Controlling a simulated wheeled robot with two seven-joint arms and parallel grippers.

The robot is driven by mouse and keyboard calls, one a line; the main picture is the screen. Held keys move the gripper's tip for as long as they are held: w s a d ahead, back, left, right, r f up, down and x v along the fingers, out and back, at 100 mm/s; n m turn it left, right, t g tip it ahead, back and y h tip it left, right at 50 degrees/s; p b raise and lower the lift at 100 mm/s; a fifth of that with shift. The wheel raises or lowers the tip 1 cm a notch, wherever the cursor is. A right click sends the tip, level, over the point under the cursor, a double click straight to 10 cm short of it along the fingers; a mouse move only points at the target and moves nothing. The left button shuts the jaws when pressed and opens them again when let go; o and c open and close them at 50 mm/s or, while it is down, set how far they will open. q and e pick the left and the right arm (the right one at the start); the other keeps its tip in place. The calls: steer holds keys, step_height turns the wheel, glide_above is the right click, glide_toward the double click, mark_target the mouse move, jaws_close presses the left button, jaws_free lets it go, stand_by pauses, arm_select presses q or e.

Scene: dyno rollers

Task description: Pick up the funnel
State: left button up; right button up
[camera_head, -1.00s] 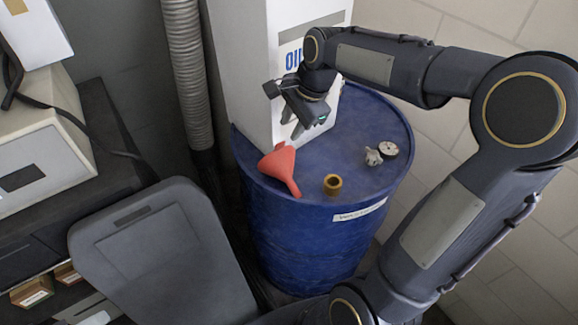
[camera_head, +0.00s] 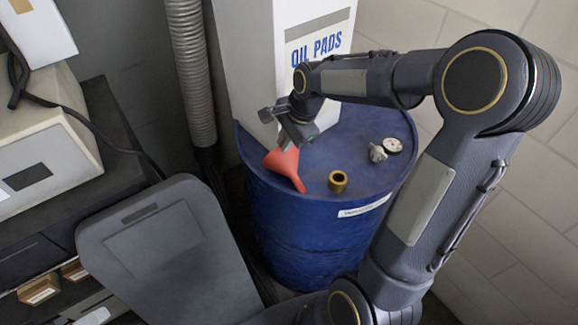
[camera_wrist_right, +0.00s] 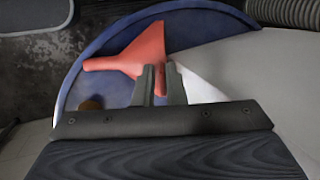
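The red funnel (camera_head: 284,165) lies on its side on top of the blue drum (camera_head: 322,228), near its front left edge. Its spout points toward the lower right in the head view. My right gripper (camera_head: 280,142) is just above the wide end of the funnel. My left gripper is not in view.
A brass fitting (camera_head: 338,181), a small grey part (camera_head: 377,153) and a round dial (camera_head: 393,146) stand on the drum. A white "OIL PADS" box (camera_head: 252,62) rises behind the funnel. A ribbed hose (camera_head: 190,75) hangs at left.

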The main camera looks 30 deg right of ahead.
jaws_close()
